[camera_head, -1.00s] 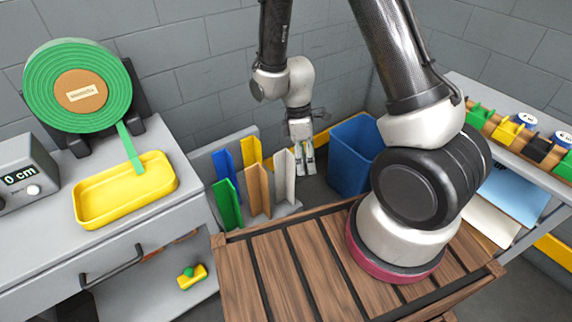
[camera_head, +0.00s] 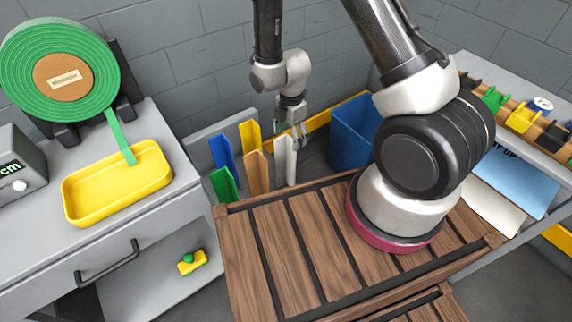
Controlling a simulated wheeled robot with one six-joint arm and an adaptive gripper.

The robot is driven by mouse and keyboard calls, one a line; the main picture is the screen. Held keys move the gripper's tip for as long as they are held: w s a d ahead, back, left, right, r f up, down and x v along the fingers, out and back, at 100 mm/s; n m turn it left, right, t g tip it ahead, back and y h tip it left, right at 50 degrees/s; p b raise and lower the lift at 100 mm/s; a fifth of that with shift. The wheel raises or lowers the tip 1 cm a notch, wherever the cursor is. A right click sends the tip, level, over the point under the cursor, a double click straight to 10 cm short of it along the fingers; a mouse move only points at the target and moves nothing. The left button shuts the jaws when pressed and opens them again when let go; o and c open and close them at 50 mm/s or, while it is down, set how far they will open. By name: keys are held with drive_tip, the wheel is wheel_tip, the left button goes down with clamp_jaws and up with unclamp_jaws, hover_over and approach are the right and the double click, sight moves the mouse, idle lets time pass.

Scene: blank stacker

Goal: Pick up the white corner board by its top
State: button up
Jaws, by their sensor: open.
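The white corner board (camera_head: 285,160) stands upright at the right end of a group of coloured corner boards, behind the wooden deck. My gripper (camera_head: 297,134) points down close to the top of the white board, at its upper right in the picture. Its fingers are open. The fingertips overlap the board's top edge region in this view, and I cannot tell whether they touch it. The foot of the white board is hidden behind the deck edge.
Blue (camera_head: 223,153), yellow (camera_head: 250,137), green (camera_head: 223,186) and tan (camera_head: 257,174) corner boards stand to the left. A blue bin (camera_head: 352,135) stands to the right. A grey bench (camera_head: 150,215) with a yellow tray (camera_head: 120,185) is at left. The wooden deck (camera_head: 300,245) is in front.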

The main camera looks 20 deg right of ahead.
sight(290, 138)
wheel_tip(290, 138, down, 4)
drive_tip(key=shift+r, duration=0.2)
drive_tip(key=shift+c, duration=0.5)
drive_tip(key=c, duration=1)
drive_tip(key=shift+r, duration=0.15)
